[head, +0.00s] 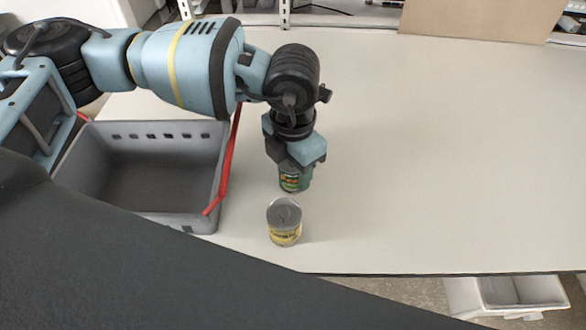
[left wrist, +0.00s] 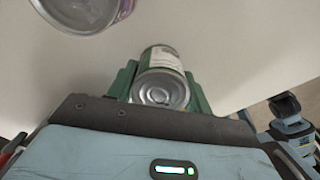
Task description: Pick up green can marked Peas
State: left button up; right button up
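The green can (head: 294,180) stands upright on the table under my left gripper (head: 293,160) in the head view. Its upper part is hidden by the gripper. In the left wrist view the green can (left wrist: 161,88) shows its silver lid and a green and white label. The green fingers of my left gripper (left wrist: 160,85) flank it closely on both sides. I cannot tell whether they press on it. The word on the label is too small to read.
A yellow-labelled can (head: 284,223) stands just in front of the green can. A grey crate (head: 222,165) is to the left, with a red strip along its right side. The table (head: 430,160) is clear to the right. Another can (left wrist: 88,14) with a purplish label shows in the wrist view.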

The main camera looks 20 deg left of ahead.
pick_arm(q)
jog(key=c, duration=0.4)
jog(key=shift+c, duration=0.2)
jog(key=shift+r, duration=0.15)
notch_tip(320, 180, up, 10)
jog(key=shift+f, duration=0.1)
